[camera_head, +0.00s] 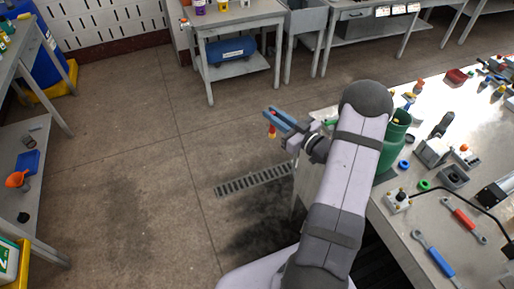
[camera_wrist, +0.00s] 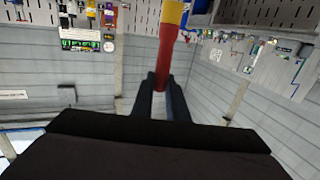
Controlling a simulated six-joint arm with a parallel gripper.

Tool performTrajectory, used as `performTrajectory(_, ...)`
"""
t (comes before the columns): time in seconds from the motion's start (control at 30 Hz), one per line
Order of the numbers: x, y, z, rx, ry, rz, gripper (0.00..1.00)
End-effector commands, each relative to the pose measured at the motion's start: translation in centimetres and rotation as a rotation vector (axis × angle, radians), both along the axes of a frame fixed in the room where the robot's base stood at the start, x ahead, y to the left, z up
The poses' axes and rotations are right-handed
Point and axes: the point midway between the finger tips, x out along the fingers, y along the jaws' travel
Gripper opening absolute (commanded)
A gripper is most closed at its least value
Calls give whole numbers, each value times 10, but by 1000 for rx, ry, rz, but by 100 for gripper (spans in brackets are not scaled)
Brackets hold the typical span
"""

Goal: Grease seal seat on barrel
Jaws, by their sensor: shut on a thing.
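My gripper (camera_head: 281,119) is held out over the floor, left of the workbench, with its fingers closed. In the wrist view my gripper (camera_wrist: 162,84) is shut on a red, yellow-ended tool (camera_wrist: 166,58). This red and yellow tool (camera_head: 272,131) shows small below the fingers in the head view; I cannot tell if it is a grease brush. A green cylinder-shaped body (camera_head: 398,128) stands at the workbench's left side, partly hidden by my arm; I cannot tell if it is the barrel. No seal seat can be made out.
The workbench (camera_head: 395,235) holds a blue ring (camera_head: 404,164), a green ring (camera_head: 424,184), a button box (camera_head: 398,200), a red-handled wrench (camera_head: 465,219), a blue-handled wrench (camera_head: 437,261) and grey fixtures. A side table (camera_head: 240,20) stands at the back. The floor (camera_head: 130,150) around my gripper is clear.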

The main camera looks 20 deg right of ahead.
Motion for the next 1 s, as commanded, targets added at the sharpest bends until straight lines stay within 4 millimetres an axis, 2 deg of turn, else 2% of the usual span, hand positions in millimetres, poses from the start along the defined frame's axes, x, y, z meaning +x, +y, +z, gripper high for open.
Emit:
performTrajectory(0.03,9,-15,20,-7,-11,-14,0)
performTrajectory(0.2,29,-61,77,3,-18,-58,0)
performTrajectory(0.47,36,-134,166,13,-27,-143,0)
performTrajectory(0.6,25,-179,209,14,-30,-207,0)
performTrajectory(0.73,7,-225,239,14,-30,-279,0)
performTrajectory(0.9,-29,-288,259,13,-29,-389,0)
performTrajectory(1.0,-55,-325,259,13,-28,-458,0)
